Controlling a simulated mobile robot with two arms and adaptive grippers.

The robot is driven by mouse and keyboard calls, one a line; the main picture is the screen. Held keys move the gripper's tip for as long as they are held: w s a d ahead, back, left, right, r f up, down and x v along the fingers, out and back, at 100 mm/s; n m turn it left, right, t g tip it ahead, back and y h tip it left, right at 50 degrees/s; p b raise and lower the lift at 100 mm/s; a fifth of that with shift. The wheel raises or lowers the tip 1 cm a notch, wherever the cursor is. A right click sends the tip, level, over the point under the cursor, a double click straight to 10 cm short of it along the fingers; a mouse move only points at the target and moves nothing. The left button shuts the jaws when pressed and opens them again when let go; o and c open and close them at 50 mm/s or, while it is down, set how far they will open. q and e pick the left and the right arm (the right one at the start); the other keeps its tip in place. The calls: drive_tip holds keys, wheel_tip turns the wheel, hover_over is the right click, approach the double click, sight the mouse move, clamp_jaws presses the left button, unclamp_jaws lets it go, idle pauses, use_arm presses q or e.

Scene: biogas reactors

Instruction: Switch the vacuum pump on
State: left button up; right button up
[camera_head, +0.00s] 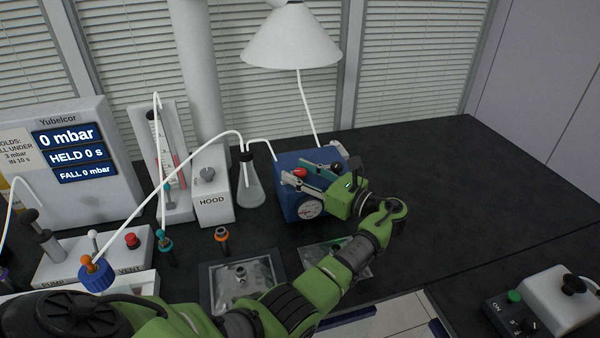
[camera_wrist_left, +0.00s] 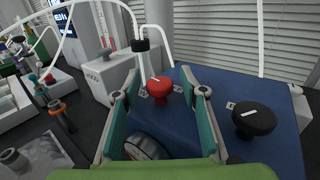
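A blue box (camera_head: 288,207) stands on the dark bench, with a round gauge (camera_head: 311,208) on its front. On its top are a red knob (camera_head: 300,172) and a black knob (camera_wrist_left: 254,120). My left gripper (camera_head: 303,176) is over this box, fingers apart. In the left wrist view the red knob (camera_wrist_left: 160,91) shows between the fingertips, with a gap on both sides. At the lower right, a white unit (camera_head: 553,298) has a dark panel with a green button (camera_head: 515,296) marked ON. I cannot tell which of these is the vacuum pump. My right gripper is not in view.
A display (camera_head: 70,160) reads 0 mbar. A white block (camera_head: 100,257) marked PUMP and VENT has a red button (camera_head: 131,240). The bench at back right is clear.

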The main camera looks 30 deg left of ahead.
use_arm(q)
drive_tip(key=shift+d, duration=0.1)
drive_tip(key=s+d, duration=0.1)
drive_tip(key=d, duration=1)
drive_tip(key=shift+d, duration=0.4)
